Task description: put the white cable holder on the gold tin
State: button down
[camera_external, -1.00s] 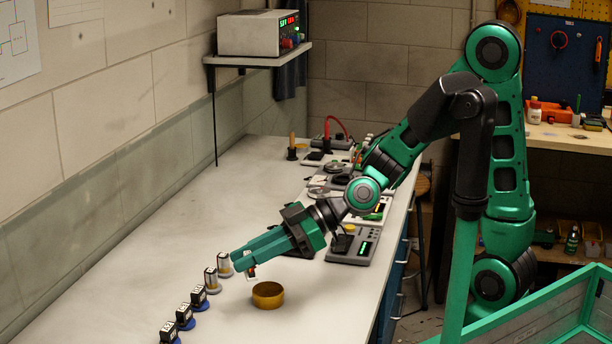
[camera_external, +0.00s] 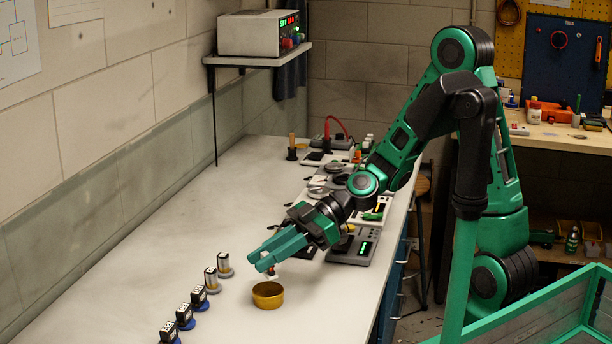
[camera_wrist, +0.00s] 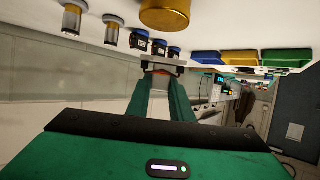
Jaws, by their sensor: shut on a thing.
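The gold tin (camera_external: 268,301) stands on the pale bench top and looks like a short, round, open-topped cup. It also shows at the top edge of the wrist view (camera_wrist: 165,16). My gripper (camera_external: 265,262) is shut on the small white cable holder (camera_external: 272,276), which hangs from its fingertips just above the tin's back rim in the external view. In the wrist view the holder shows as a pale bar (camera_wrist: 177,67) across the fingertips, with an orange-red bit beside it. The fingers hide much of it. I cannot tell the exact gap between holder and tin.
Two silver cylinders (camera_external: 224,266) and several black blocks on blue bases (camera_external: 199,298) stand in a row left of the tin. Meters and tools (camera_external: 352,246) lie behind, under my arm. Coloured bins (camera_wrist: 246,58) show in the wrist view. The bench's left middle is clear.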

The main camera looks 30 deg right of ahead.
aim_at(267, 273)
jog(key=shift+w+d+f, duration=0.2)
jog(key=shift+w+f, duration=0.1)
jog(key=shift+w, duration=0.1)
jog(key=shift+f, duration=1.95)
jog(key=c, duration=1.6)
grip_release()
jog(key=shift+o, duration=0.2)
jog(key=v, duration=1.2)
jog(key=shift+f, duration=0.1)
